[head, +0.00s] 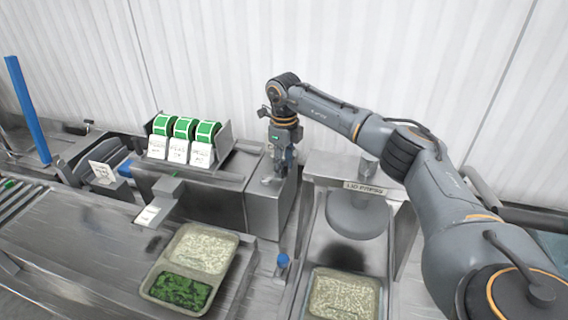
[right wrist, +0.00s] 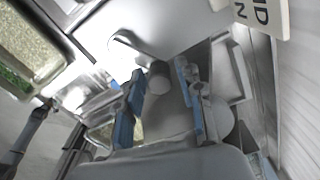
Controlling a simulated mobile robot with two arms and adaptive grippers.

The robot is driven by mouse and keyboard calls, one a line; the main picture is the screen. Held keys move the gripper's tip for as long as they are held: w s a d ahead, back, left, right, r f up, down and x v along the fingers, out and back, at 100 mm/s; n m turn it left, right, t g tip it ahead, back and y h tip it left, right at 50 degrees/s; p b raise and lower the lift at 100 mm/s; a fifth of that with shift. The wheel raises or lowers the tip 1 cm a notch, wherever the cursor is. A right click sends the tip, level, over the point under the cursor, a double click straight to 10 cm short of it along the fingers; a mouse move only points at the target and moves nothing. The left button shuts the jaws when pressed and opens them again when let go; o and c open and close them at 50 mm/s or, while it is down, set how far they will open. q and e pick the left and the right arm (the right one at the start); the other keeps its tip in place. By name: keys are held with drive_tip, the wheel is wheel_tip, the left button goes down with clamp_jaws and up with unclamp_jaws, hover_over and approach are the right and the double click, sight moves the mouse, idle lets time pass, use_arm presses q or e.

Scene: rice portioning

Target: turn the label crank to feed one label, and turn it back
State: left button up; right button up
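The label machine (head: 200,192) is a grey metal box at the left centre of the head view, with a taller block (head: 268,208) at its right end. My right gripper (head: 279,172) points down beside this block's upper part. In the right wrist view its two blue-padded fingers (right wrist: 158,100) are spread. A grey round knob, seemingly the crank handle (right wrist: 158,78), shows between them with visible gaps at both sides, so I see no grip on it. In the head view the crank is mostly hidden by the gripper. A white label (head: 149,215) lies at the machine's front outlet. My left gripper is not in view.
Green label rolls (head: 184,127) with white cards stand on top of the machine. A two-part tray (head: 237,246) of rice and greens sits in front. Right of the gripper stand a lid press (head: 356,215) and another rice tray (head: 377,306).

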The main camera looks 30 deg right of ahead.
clamp_jaws()
